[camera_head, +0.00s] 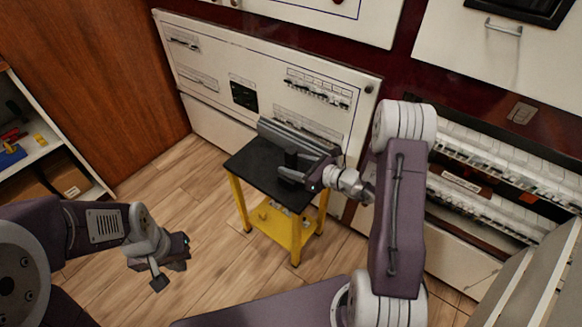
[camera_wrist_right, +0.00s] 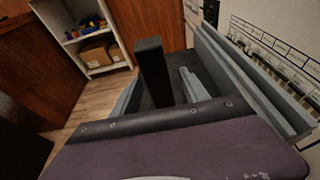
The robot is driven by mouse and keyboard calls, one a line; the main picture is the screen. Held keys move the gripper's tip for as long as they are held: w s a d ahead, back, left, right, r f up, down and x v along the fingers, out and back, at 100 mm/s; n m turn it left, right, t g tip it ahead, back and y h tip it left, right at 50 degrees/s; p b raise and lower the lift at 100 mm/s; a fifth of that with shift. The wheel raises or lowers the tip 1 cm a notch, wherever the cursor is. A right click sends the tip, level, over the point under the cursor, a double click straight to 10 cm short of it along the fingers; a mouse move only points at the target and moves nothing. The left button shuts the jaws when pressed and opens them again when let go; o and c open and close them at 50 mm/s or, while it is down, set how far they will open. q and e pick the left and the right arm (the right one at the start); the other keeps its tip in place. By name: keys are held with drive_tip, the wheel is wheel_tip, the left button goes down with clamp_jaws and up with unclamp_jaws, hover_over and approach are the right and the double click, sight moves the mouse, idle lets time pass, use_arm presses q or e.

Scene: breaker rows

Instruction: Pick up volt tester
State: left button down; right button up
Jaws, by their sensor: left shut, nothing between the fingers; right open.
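A dark upright block, which looks like the volt tester (camera_head: 291,158), stands on the black top of a small yellow-legged table (camera_head: 250,172). It also shows in the right wrist view (camera_wrist_right: 152,75), just ahead of the gripper body. My right gripper (camera_head: 303,170) is low over the table top, open, right beside the dark block. I cannot tell whether a finger touches it. My left gripper (camera_head: 172,272) is shut and empty over the floor at the lower left, well away from the table.
A long grey ridged piece (camera_head: 300,137) lies along the table's back edge and is close on the right in the wrist view (camera_wrist_right: 255,80). White breaker panels (camera_head: 215,70) stand behind. A shelf (camera_head: 45,150) with tools and boxes is at far left. Floor left of the table is clear.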

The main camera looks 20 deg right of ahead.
sight(296, 153)
drive_tip(key=shift+w+a+f, duration=0.1)
drive_tip(key=shift+w+a, duration=0.15)
drive_tip(key=shift+w, duration=0.05)
clamp_jaws()
drive_tip(key=shift+r, duration=0.35)
drive_tip(key=r+p, duration=0.2)
drive_tip(key=r, duration=0.1)
drive_tip(key=r+p, duration=0.1)
drive_tip(key=shift+d+r, duration=0.25)
drive_tip(key=shift+d, duration=0.05)
drive_tip(key=d+r+p, duration=0.3)
drive_tip(key=d+r, duration=0.3)
drive_tip(key=d, duration=0.5)
drive_tip(key=shift+s+p, duration=0.15)
drive_tip(key=shift+p, duration=0.15)
